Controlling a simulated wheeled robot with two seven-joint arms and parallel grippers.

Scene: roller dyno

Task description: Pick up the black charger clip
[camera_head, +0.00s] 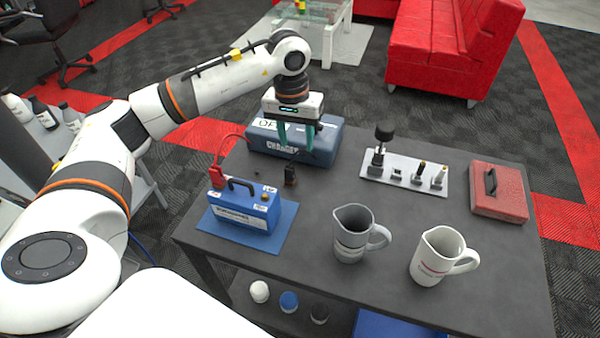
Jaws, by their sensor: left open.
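The black charger clip (290,174) stands on the dark table, between the blue battery and the blue charger. My left gripper (297,145) points down in front of the charger (265,138), with its teal fingers apart and nothing seen between them. In the picture the gripper is just above the black clip; the exact gap in depth is hard to tell. A red clip (216,177) with a red cable is at the left end of the blue battery (245,210). My right gripper is out of view.
The battery stands on a blue mat (280,241). A grey mug (351,240) and a white mug (436,262) stand at the front. A white tool holder (405,165) and a red box (498,190) are at the right. The table middle is clear.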

